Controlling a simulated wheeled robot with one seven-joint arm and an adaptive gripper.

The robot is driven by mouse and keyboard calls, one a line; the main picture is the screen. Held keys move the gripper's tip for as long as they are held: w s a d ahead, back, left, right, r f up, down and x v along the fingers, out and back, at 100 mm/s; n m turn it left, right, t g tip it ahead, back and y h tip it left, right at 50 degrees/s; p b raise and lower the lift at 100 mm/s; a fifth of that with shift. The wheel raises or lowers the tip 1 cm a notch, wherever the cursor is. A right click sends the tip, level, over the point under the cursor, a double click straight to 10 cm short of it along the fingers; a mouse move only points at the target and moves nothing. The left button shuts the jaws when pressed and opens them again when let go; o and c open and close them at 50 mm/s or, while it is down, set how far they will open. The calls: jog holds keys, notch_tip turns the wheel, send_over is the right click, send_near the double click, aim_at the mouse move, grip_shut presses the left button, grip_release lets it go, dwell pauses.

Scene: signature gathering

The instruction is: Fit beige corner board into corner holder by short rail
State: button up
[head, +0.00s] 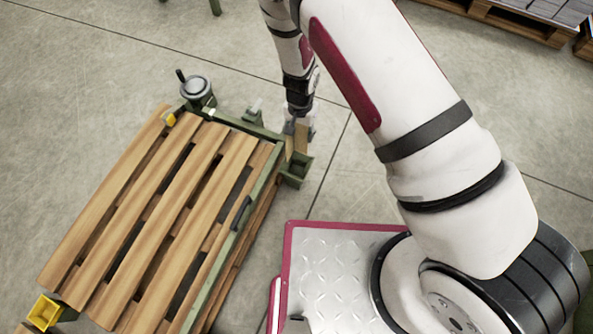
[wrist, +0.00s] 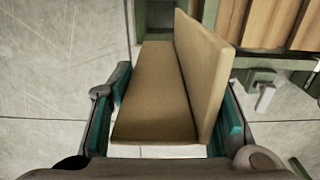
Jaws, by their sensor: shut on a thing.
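The beige corner board (wrist: 158,95) is L-shaped and fills the middle of the wrist view; in the head view a small part of it (head: 301,138) shows below my gripper. My gripper (head: 299,122) is shut on it, with the teal finger pads (wrist: 236,108) on either side. In the wrist view the holder (wrist: 157,14) is at the top, beyond the board's far end. I cannot tell whether they touch.
A wooden slatted pallet stack (head: 150,215) stands left of the holder, with a long green rail (head: 236,225) along its side. A round grey handled device (head: 197,88) is at its back corner. A yellow holder (head: 45,311) is at lower left. Open floor lies right of the holder.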

notch_tip(320, 180, down, 11)
jog(key=b, duration=0.4)
jog(key=shift+s+a+r+b, duration=0.15)
jog(key=shift+s+r+b, duration=0.05)
jog(key=shift+b, duration=0.1)
jog(key=shift+f, duration=0.15)
jog(key=shift+f+b, duration=0.25)
jog(key=shift+b, duration=0.05)
jog(key=o, duration=1.2)
jog(key=shift+c, duration=0.2)
jog(key=shift+r, duration=0.1)
notch_tip(320, 180, up, 13)
jog(key=p, duration=0.5)
jog(key=shift+f+p, duration=0.2)
jog(key=shift+p, duration=0.1)
